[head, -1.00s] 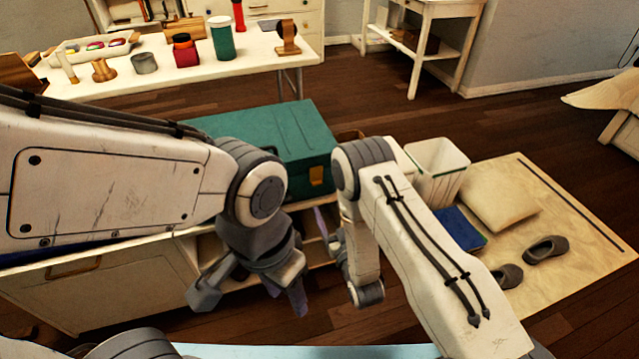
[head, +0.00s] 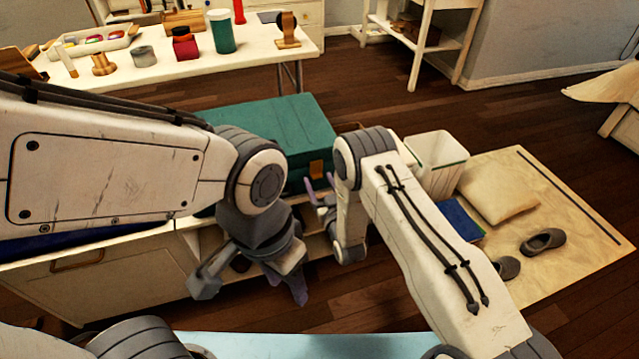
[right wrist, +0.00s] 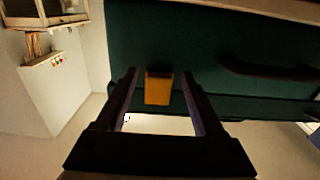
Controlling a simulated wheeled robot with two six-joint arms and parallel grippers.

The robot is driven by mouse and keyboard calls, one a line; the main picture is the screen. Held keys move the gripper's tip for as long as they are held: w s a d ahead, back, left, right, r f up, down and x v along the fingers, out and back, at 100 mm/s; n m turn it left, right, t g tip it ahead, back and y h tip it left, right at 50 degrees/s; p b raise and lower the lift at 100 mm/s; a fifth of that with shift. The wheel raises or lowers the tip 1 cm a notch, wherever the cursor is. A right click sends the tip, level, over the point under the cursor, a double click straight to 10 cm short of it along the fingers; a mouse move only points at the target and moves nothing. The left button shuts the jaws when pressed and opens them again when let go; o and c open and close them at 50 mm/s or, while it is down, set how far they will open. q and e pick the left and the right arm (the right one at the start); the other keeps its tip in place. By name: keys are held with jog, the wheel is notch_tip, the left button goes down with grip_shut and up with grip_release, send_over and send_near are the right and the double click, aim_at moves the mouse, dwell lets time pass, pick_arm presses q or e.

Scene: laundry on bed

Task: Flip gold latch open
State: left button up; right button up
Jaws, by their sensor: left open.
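The gold latch (head: 316,168) is on the front of a closed teal chest (head: 275,125). In the right wrist view the latch (right wrist: 158,88) shows as an orange-gold block on the chest's dark green front, between my two dark fingers. My right gripper (head: 318,190) is open, just below the latch in the head view and partly hidden by my arm; I cannot tell if it touches the latch. In the right wrist view my right gripper (right wrist: 159,85) holds nothing. My left gripper (head: 287,284) is open and empty, lower and farther left, away from the latch.
The chest stands on a low white cabinet (head: 115,280) with open shelves. A white bin (head: 436,165) stands to the right, near a pillow (head: 497,193), a blue book (head: 458,220) and shoes (head: 543,242) on a mat. Behind is a white table (head: 255,52) with cups and jars.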

aim_at(322, 167)
grip_shut()
jog(key=shift+s+r+p, duration=0.1)
jog(key=shift+r+p, duration=0.15)
jog(key=shift+p, duration=0.25)
jog(key=r+g+h+p, duration=0.1)
jog(key=r+g+p, duration=0.1)
jog(key=g+p, duration=0.3)
jog(key=s+r+g+h+p, duration=0.1)
jog(key=r+g+h+p, duration=0.1)
jog(key=g+p, duration=0.3)
jog(key=r+g+h+p, duration=0.2)
jog(key=g+p, duration=0.3)
jog(key=p, duration=0.6)
jog(key=shift+s+d+r+p, duration=0.15)
jog(key=shift+s+r, duration=0.05)
jog(key=shift+r, duration=0.2)
jog(key=shift+s+d+r+p, duration=0.15)
jog(key=shift+s+r, duration=0.05)
jog(key=shift+r, duration=0.3)
